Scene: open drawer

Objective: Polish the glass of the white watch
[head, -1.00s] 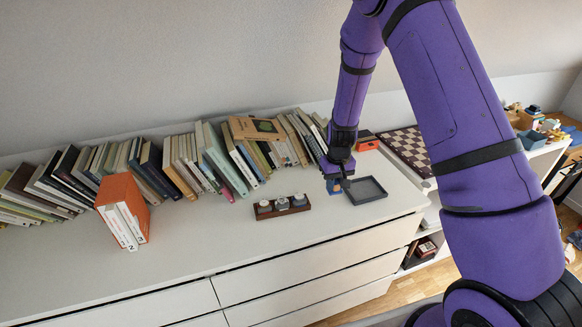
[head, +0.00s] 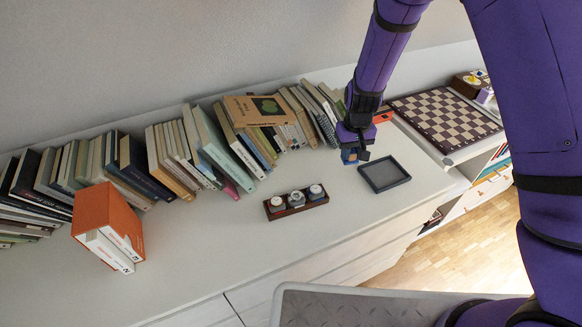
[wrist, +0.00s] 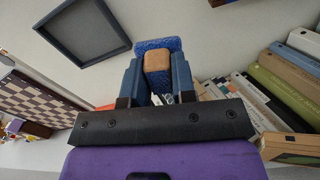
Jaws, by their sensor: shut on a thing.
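A dark brown holder (head: 286,213) with three small round watches stands on the white dresser top. The left watch (head: 277,203) and the right watch (head: 316,191) look pale; the middle one (head: 297,199) is greyer. They are too small to tell which is the white one. My gripper (head: 354,158) is to the right of and behind the holder, apart from it. It is shut on a blue polishing pad with a tan grip block; in the wrist view the blue pad (wrist: 172,43) and tan block (wrist: 157,62) sit between the fingers.
An empty dark grey tray (head: 384,187) lies just right of my gripper. Leaning books (head: 205,140) line the wall behind. The dresser top in front of the holder is clear.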

